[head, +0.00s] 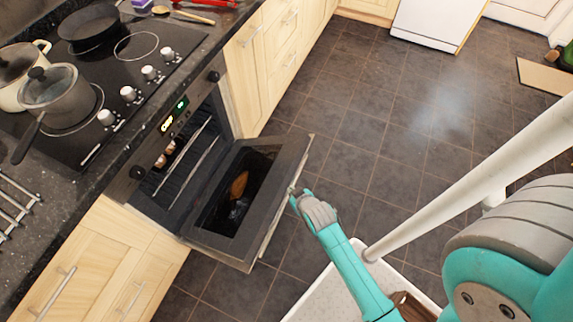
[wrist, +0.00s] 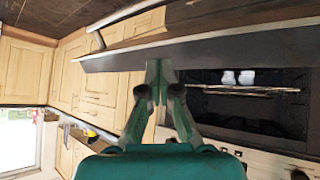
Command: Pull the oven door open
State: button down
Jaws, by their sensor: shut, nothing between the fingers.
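The oven (head: 172,150) is built into the counter front, with a dark control panel and a lit green display. Its door (head: 213,238) is swung well down and out, leaving the cavity and its racks in view. The door's outer edge with the pale handle bar (head: 272,226) faces my arm. My gripper (head: 296,194) is at that outer edge, near the handle's upper end in the picture. In the wrist view my gripper (wrist: 159,72) has its fingertips together, with nothing between them, close to the door's edge (wrist: 205,48). I cannot tell whether it touches the door.
Pots (head: 55,90) and a frying pan (head: 90,25) stand on the black hob above the oven. Pale wooden cabinets (head: 250,45) flank it. The dark tiled floor (head: 370,130) is clear to the right of the door. A white appliance (head: 435,22) stands at the back.

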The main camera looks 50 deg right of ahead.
jog(key=w+d+r+n+g, duration=0.1)
jog(key=w+r, duration=0.1)
jog(key=w+d+r+n+g+y, duration=0.1)
jog(key=w+r, duration=0.1)
jog(key=w, duration=0.1)
jog(key=w+d+r+n+g+y, duration=0.1)
jog(key=w+r+g, duration=0.1)
jog(key=shift+w+d+r+n, duration=0.3)
jog(key=shift+d+n, duration=0.05)
jog(key=shift+n, duration=0.05)
notch_tip(320, 180, up, 6)
jog(key=n+g+y, duration=0.2)
send_over(286, 169)
jog(key=shift+g, duration=0.4)
jog(key=f, duration=0.2)
jog(key=w+f, duration=0.1)
jog(key=f, duration=0.5)
jog(key=shift+w+a+f, duration=0.2)
jog(key=shift+w+a, duration=0.05)
jog(key=shift+w, duration=0.05)
jog(key=f, duration=0.1)
jog(key=s+f, duration=0.1)
jog(key=shift+s+d+f, duration=0.3)
jog(key=shift+f, duration=0.1)
jog(key=shift+s+d+f, duration=0.1)
jog(key=shift+s+f, duration=0.15)
jog(key=shift+f, duration=0.15)
